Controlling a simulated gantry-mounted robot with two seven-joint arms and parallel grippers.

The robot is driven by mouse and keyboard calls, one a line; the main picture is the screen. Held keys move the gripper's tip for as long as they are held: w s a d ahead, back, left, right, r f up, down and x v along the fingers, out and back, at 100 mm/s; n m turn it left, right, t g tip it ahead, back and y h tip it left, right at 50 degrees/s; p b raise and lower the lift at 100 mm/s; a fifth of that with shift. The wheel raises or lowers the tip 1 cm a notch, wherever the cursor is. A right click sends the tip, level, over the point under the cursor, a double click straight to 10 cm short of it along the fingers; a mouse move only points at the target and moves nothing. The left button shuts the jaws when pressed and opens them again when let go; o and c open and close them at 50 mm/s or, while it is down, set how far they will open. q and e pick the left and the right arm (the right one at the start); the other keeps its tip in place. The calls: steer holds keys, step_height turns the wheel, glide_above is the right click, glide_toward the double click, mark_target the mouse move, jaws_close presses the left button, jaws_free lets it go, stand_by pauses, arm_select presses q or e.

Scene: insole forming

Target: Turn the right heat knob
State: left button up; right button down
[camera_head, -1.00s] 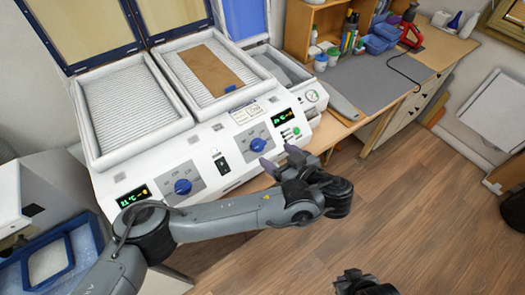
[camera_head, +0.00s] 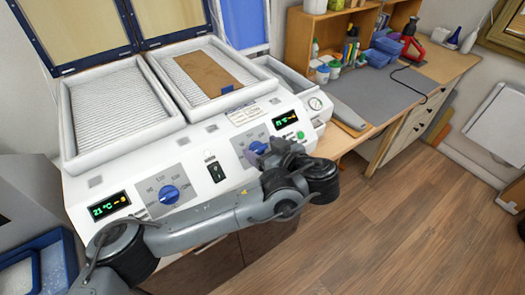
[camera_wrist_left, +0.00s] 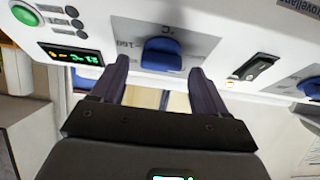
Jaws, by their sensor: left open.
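The right heat knob (camera_head: 257,148) is blue and sits on a grey dial plate on the white machine's front panel, partly hidden by my gripper in the head view. In the left wrist view the knob (camera_wrist_left: 162,54) lies ahead, centred between my fingertips. My left gripper (camera_head: 268,156) is open and empty, close in front of the right dial. In the wrist view its two fingers (camera_wrist_left: 160,72) point at the panel on either side of the knob's line. I cannot tell whether they touch it. My right gripper is out of view.
The left heat knob (camera_head: 169,194), a black switch (camera_head: 216,172) and a green button (camera_head: 300,135) share the panel. A brown sheet (camera_head: 207,72) lies on the right heating bed. A grey mat (camera_head: 385,88) covers the bench at right. The floor in front is clear.

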arm_select(q)
steer(key=shift+w+a+f, duration=0.2)
steer(key=shift+w, duration=0.1)
steer(key=c, duration=1.1)
steer(key=shift+o, duration=0.2)
